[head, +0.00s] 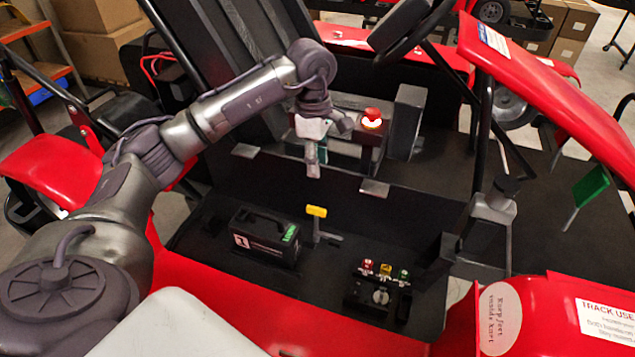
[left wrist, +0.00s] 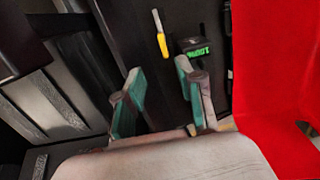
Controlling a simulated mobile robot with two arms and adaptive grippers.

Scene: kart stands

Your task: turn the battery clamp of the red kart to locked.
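The battery clamp (head: 317,211) has a yellow grip on a thin grey stem. It stands just right of the black battery (head: 262,240), which has a white label and a green tag. Whether the clamp is locked I cannot tell. My left gripper (head: 313,168) is above and behind the clamp, apart from it. In the left wrist view my left gripper (left wrist: 158,72) has its two teal-padded fingers spread with nothing between them. The yellow clamp grip (left wrist: 161,42) and the battery (left wrist: 197,48) lie beyond the fingertips there. My right gripper is not in view.
A small panel (head: 380,298) with a knob and red, yellow and green parts sits right of the clamp. A red button (head: 372,117) is behind, near my gripper. The black seat (head: 235,60) and steering wheel (head: 405,25) are close.

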